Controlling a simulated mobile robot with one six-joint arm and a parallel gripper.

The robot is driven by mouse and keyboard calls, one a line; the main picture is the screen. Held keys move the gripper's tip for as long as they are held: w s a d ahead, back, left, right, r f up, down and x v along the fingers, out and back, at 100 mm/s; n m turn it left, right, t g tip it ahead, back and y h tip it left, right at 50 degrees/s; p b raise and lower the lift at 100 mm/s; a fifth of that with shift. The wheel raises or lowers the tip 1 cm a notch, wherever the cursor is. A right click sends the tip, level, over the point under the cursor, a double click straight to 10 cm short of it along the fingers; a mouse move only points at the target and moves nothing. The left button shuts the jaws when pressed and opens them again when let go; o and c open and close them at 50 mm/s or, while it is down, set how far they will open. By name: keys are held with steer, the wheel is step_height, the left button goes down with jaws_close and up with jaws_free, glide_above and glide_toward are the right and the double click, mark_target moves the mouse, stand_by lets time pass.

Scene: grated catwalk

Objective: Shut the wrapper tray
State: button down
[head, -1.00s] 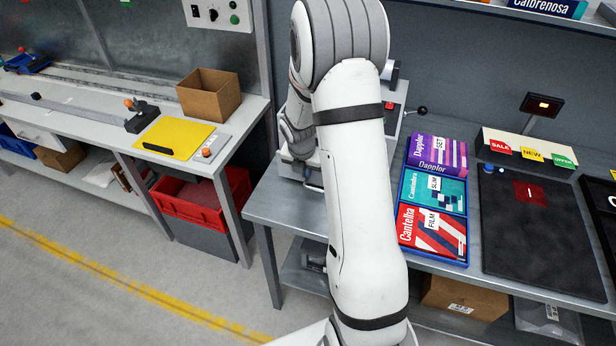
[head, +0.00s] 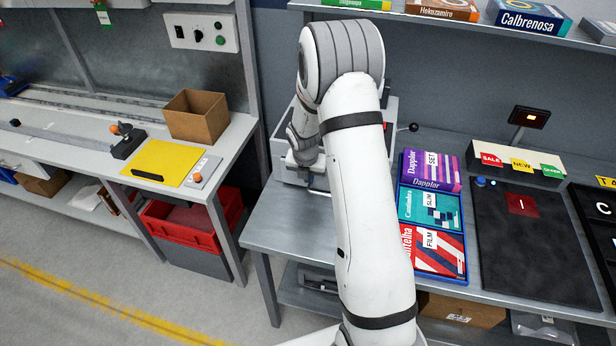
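The wrapper machine (head: 391,108) is a pale grey housing on the steel bench, mostly hidden behind my arm. A black-knobbed lever shows on its right side. A pale grey front part (head: 289,174), perhaps the wrapper tray, shows low at its left; how far it stands out I cannot tell. My gripper (head: 308,162) is down at this front part, small and partly covered by my forearm. Its fingers cannot be made out, nor whether they touch or hold the tray.
A blue tray (head: 466,276) holding three boxes stands right of my arm. Beside it are a black mat (head: 535,255) and a tag holder (head: 523,158). Left, across a gap, another bench bears a cardboard box (head: 196,117) and a yellow pad (head: 170,155). Bare bench (head: 285,225) lies in front.

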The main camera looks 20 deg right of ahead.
steer(key=shift+w+r, duration=0.15)
steer(key=shift+r, duration=0.05)
steer(key=shift+s+a+f, duration=0.1)
steer(key=shift+s+a, duration=0.1)
steer(key=shift+s, duration=0.1)
steer(key=s+a, duration=0.1)
steer(key=s+a+b, duration=0.1)
steer(key=s, duration=0.1)
steer(key=shift+f, duration=0.15)
steer(key=s+a+r+m+b, duration=0.1)
steer(key=s+r+m, duration=0.3)
steer(key=r, duration=0.4)
steer(key=s+a+r+m+b, duration=0.1)
steer(key=s+r+m, duration=0.35)
steer(key=r, duration=0.45)
steer(key=s+a+r+m, duration=0.1)
steer(key=s+r+m, duration=0.1)
steer(key=s+m, duration=0.8)
steer(key=s+a+r+m+t+y, duration=0.1)
steer(key=s+r+m, duration=0.2)
steer(key=s+m, duration=0.7)
steer(key=shift+a+r+m+y+b, duration=0.25)
steer(key=shift+a+m+y+b, duration=0.1)
steer(key=shift+m+b, duration=0.1)
